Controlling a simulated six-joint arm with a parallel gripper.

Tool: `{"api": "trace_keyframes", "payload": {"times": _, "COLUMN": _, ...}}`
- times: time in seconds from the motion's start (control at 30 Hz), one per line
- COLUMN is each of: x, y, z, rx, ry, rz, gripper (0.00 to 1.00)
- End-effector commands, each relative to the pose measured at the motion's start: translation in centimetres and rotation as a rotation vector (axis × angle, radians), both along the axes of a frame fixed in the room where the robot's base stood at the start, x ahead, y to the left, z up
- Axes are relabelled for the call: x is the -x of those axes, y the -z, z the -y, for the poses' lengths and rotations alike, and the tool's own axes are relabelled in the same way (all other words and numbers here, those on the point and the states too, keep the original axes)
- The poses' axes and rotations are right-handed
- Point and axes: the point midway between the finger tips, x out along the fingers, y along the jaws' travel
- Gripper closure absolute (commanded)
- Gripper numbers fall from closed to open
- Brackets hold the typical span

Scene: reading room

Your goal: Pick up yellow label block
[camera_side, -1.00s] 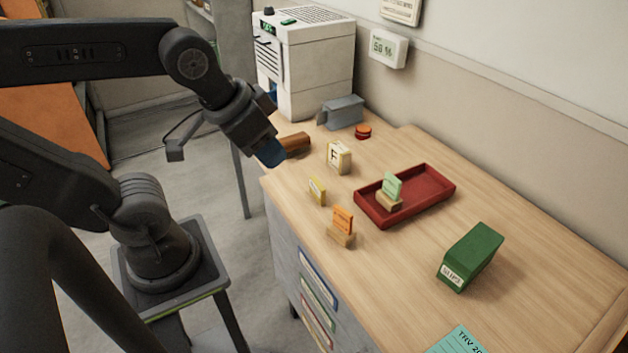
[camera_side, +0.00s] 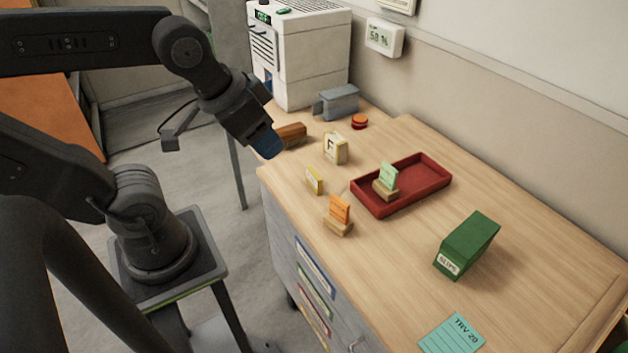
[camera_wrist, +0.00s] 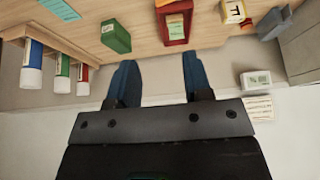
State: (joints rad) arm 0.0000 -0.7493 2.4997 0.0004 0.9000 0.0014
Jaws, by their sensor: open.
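The yellow label block (camera_side: 314,180) stands on the desk near its front edge, a small thin yellow block with a pale face, in the side view. I cannot make it out in the wrist view. My gripper (camera_side: 268,146) has blue fingers and hangs by the desk's left edge, up and left of the yellow block and apart from it. In the wrist view my gripper (camera_wrist: 158,78) is open, with nothing between its fingers.
A red tray (camera_side: 432,187) holds a green card on a wooden base. A brown block (camera_side: 292,134) lies behind my gripper. A green box (camera_side: 466,246) stands right.

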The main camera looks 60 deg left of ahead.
Motion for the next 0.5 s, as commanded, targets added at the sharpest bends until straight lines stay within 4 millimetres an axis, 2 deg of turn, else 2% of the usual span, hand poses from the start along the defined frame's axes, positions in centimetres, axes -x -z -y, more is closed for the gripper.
{"api": "trace_keyframes", "payload": {"times": 0.17, "x": -1.6, "y": 0.4, "z": -0.7, "rx": -0.083, "ry": 0.087, "rz": -0.046, "gripper": 0.54}}
{"api": "trace_keyframes", "payload": {"times": 0.37, "x": -6.4, "y": 2.5, "z": -3.0, "rx": -0.322, "ry": 0.404, "rz": -0.197, "gripper": 0.54}}
{"api": "trace_keyframes", "payload": {"times": 0.5, "x": -10.1, "y": 5.1, "z": -4.9, "rx": -0.476, "ry": 0.677, "rz": -0.327, "gripper": 0.54}}
